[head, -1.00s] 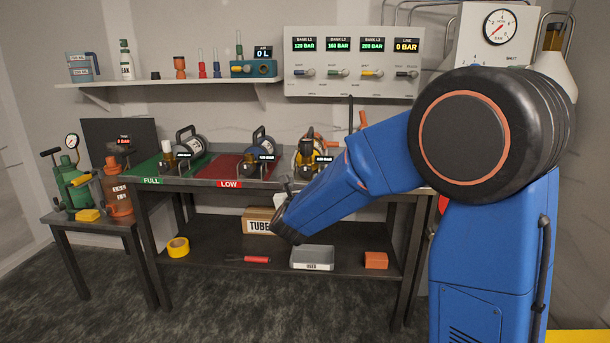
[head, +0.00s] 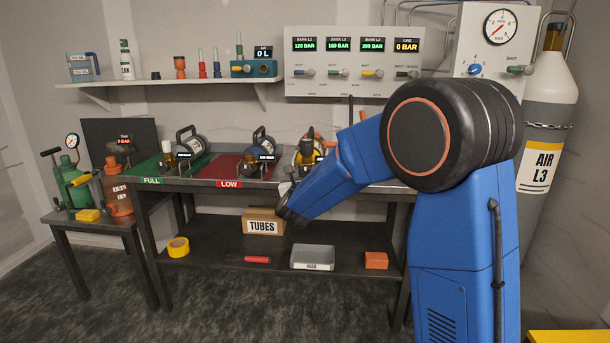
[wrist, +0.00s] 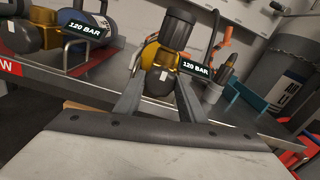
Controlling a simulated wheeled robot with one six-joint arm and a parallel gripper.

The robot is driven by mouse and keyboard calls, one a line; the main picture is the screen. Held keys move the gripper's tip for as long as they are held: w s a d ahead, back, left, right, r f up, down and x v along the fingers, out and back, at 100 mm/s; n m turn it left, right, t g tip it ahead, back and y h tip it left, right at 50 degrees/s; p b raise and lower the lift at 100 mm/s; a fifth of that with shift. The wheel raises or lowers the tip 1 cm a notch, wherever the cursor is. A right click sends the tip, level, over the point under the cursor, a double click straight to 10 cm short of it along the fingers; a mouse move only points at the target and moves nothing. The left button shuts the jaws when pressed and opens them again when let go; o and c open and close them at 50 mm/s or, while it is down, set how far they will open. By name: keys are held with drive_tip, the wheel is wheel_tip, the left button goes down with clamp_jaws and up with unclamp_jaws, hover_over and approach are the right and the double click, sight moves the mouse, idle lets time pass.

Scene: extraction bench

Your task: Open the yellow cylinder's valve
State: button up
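The yellow cylinder (head: 305,160) stands toward the right end of the bench in the head view, partly behind my arm. In the wrist view the yellow cylinder (wrist: 166,58) is straight ahead, with a black knob-like top (wrist: 179,27) and a tag reading 120 BAR (wrist: 195,68). My gripper (wrist: 158,88) is open, its two fingers apart and pointing at the cylinder's front. The cylinder shows between and beyond the fingertips; I cannot tell whether they touch it. In the head view my arm hides most of the gripper.
A blue cylinder (wrist: 87,25) stands left of the yellow one. The green FULL mat (head: 150,170) and red LOW mat (head: 226,168) cover the bench's left part. A wall panel (head: 352,72) shows LINE 0 BAR. A tall AIR L3 cylinder (head: 548,112) stands at right.

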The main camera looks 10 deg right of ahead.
drive_tip(key=shift+c, duration=1.3)
drive_tip(key=shift+n, duration=0.3)
